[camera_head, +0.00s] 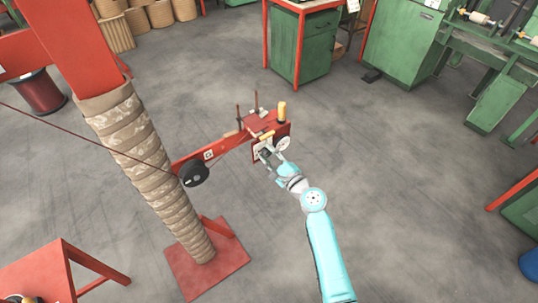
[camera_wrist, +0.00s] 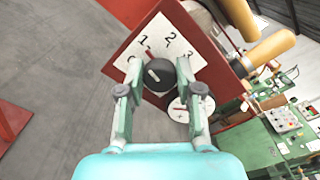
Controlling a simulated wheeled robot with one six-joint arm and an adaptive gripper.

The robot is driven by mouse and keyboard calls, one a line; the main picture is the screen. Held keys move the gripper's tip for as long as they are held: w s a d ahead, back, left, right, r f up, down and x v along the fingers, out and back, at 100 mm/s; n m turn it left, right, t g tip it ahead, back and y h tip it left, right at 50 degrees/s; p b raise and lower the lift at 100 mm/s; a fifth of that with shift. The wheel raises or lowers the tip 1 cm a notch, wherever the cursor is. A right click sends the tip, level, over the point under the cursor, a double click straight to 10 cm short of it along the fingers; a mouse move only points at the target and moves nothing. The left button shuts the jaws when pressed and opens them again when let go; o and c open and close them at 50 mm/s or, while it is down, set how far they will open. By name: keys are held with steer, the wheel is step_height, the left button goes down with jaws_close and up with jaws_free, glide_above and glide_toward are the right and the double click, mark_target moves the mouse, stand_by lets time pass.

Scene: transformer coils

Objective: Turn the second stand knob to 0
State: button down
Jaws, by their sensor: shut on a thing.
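The stand knob (camera_wrist: 158,75) is dark and round, with a light mark on its face. It sits in front of a white dial plate (camera_wrist: 180,47) on a red panel. The plate shows 1, 2 and 3; a further figure at its left edge is partly hidden. A short red line lies just above the knob, between 1 and 2. My gripper (camera_wrist: 161,92) has its fingers on both sides of the knob and is shut on it. In the head view my gripper (camera_head: 267,155) is at the end of the red stand arm (camera_head: 222,147), where the knob is hidden.
A white disc (camera_wrist: 179,109) with a cross mark is just below right of the knob. Yellow handles (camera_wrist: 268,47) stick out on the right. A wrapped column (camera_head: 150,165) stands left of the stand arm.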

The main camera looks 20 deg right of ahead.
steer(key=n, duration=0.4)
steer(key=shift+f, duration=0.1)
steer(key=n, duration=0.4)
steer(key=shift+n, duration=0.4)
steer(key=c, duration=0.8)
jaws_free()
steer(key=v, duration=1.2)
steer(key=shift+s, duration=0.1)
